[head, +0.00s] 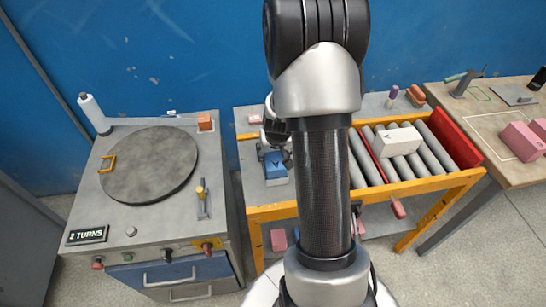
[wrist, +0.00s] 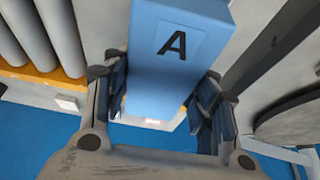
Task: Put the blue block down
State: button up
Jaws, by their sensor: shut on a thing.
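The blue block (wrist: 178,70), marked with a black letter A, sits between the two fingers of my gripper (wrist: 165,105) in the wrist view. The fingers press on its two sides. In the head view the blue block (head: 275,168) shows left of my arm, at the left grey part of the orange-framed roller table (head: 250,196). My gripper (head: 273,150) is just above and behind it, partly hidden by my arm. I cannot tell whether the block touches the surface.
A grey bench with a round dark turntable (head: 148,164) stands at left. A white block (head: 398,141) lies on the rollers (head: 437,144), by a red end plate (head: 456,138). A wooden table (head: 500,95) with pink blocks (head: 522,141) is at right. A pink block (head: 255,118) lies at the back.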

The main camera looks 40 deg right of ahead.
jog(key=shift+r, duration=0.1)
jog(key=o, duration=1.6)
jog(key=shift+f, duration=0.2)
jog(key=shift+c, duration=0.2)
